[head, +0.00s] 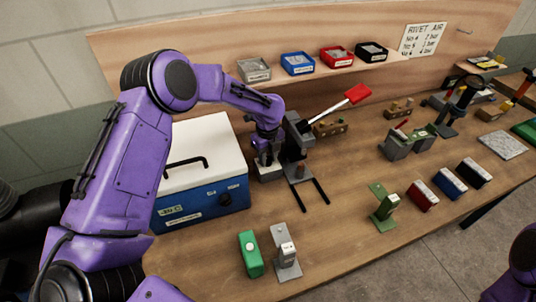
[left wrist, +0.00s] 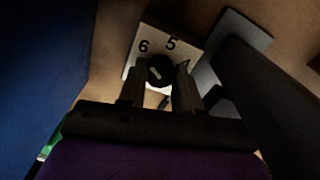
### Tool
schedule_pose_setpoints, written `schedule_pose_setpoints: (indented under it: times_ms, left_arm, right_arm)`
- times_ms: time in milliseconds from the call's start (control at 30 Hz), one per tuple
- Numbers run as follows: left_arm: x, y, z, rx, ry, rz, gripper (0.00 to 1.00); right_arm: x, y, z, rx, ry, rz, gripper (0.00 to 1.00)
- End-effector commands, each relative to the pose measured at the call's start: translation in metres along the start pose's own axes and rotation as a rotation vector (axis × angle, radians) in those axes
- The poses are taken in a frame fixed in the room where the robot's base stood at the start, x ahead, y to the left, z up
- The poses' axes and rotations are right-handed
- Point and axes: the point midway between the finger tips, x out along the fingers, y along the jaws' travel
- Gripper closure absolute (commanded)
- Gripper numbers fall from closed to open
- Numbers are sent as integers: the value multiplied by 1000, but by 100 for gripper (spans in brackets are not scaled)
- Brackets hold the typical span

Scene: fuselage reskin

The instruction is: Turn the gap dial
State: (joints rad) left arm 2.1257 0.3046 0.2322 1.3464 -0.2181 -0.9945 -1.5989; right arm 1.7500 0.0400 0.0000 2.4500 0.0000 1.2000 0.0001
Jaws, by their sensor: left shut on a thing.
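The gap dial is a round black knob (left wrist: 158,68) on a pale plate (left wrist: 139,57) marked 6, 5 and 4 in the left wrist view. My left gripper (left wrist: 161,78) is shut on this knob, one finger on each side. In the head view my left gripper (head: 264,160) points down onto a small grey block (head: 269,174) beside a dark press-like tool with a red-tipped lever (head: 357,94). The knob itself is hidden there by the gripper. My right gripper is out of view.
A blue and white cooler box (head: 205,200) stands close left of the left gripper. Two dark rails (head: 311,194) extend in front of the tool. A green block (head: 250,253) and a grey stand (head: 286,258) sit near the front edge. The bench right of the rails has some free room.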

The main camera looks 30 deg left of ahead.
Motion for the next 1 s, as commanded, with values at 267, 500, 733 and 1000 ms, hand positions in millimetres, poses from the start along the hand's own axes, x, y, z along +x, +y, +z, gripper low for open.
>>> schedule_pose_setpoints:
  times_ms: [267, 500, 733, 1000]
  left_arm:
    - [-1, -1, 1, -40, -2, -3, 97]
    - [-1, -1, 1, -42, -2, -3, 97]
    - [-1, -1, 1, -41, -1, -3, 41]
    - [-2, -1, 0, -40, -1, -2, 41]
  right_arm:
    - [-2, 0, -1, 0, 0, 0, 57]
    - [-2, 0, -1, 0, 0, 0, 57]
    - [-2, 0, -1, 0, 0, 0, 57]
    - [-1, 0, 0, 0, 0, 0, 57]
